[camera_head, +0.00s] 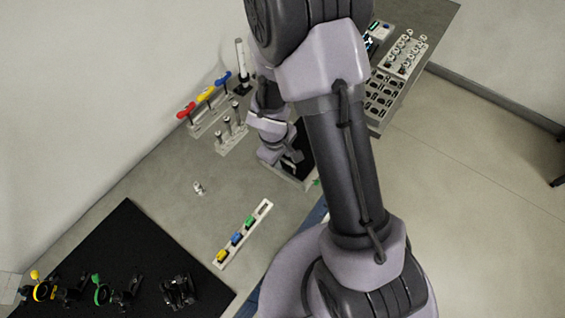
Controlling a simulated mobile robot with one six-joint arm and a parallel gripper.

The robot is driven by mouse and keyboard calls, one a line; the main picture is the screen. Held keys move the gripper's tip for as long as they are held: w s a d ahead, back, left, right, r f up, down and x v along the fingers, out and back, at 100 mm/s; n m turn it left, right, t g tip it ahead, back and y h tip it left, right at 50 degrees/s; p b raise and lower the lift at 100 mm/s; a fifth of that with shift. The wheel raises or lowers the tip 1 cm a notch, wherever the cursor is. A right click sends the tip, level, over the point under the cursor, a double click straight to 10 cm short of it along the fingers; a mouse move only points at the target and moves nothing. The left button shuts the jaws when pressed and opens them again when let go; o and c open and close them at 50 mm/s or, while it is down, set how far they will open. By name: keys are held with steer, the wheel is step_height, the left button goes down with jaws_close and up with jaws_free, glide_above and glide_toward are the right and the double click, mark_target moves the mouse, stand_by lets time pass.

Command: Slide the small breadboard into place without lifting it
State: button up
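My gripper (290,161) is at the middle of the view, low over the bench, beside a dark flat panel (301,171) with a pale rim. This panel may be the small breadboard, but my arm hides much of it. Whether my gripper touches it, and how its fingers stand, is too small and too covered to tell. A large black board (130,250) lies flat at the lower left with several optical mounts on it, among them a yellow-ringed mount (42,290) and a green-ringed mount (101,292).
A pale strip (262,210) holds yellow, blue and green blocks. Red, yellow and blue-handled tools (205,96) stand in a rack near the wall, beside a rack of posts (230,138). A small metal part (198,187) stands alone. A parts tray (398,72) is at the upper right.

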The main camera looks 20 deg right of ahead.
steer(key=shift+f, duration=0.55)
steer(key=shift+w+d+f, duration=0.15)
steer(key=shift+c, duration=0.4)
jaws_close()
stand_by(0.5)
